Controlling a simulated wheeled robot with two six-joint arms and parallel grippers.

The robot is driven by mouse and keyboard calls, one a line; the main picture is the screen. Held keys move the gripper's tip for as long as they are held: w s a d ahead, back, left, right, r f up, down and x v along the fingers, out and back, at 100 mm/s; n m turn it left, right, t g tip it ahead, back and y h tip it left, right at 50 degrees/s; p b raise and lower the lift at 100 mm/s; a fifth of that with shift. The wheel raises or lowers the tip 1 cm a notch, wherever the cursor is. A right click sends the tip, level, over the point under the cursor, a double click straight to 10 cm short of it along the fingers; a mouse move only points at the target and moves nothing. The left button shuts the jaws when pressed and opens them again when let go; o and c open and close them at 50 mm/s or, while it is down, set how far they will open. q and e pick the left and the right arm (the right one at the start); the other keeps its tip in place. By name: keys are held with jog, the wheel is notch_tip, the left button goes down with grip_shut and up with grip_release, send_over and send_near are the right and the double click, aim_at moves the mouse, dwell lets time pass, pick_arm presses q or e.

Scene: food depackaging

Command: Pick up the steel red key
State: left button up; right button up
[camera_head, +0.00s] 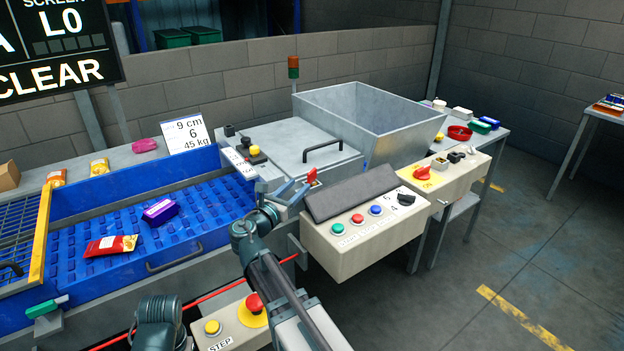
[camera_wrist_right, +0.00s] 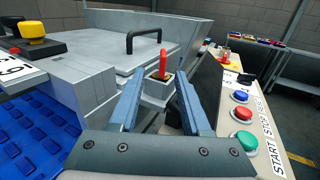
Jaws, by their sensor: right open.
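The red key (camera_wrist_right: 162,61) stands upright in a small pale box with a dark top (camera_wrist_right: 157,84), beyond my right fingertips in the wrist view. In the head view the red key (camera_head: 312,175) shows just past the fingers. My right gripper (camera_head: 296,187) is open, with its two blue-grey fingers pointing at the key. In the wrist view the right gripper (camera_wrist_right: 160,78) has the key and box framed between its fingers, with nothing held. I cannot tell whether either finger touches the box. My left gripper is not in view.
A control box with buttons (camera_head: 335,240) lies right of my right gripper. A steel lid with a black handle (camera_head: 323,148) and a hopper (camera_head: 375,115) stand behind. A blue tray (camera_head: 215,248) holding a purple pack (camera_head: 160,211) and a red-yellow pack (camera_head: 111,245) is at left.

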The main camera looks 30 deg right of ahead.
aim_at(308, 179)
jog(key=shift+x, duration=1.55)
jog(key=shift+d, duration=0.1)
jog(key=x, duration=0.5)
jog(key=shift+s+d+f, duration=0.15)
jog(key=shift+f, duration=0.05)
jog(key=shift+c, duration=0.3)
grip_shut()
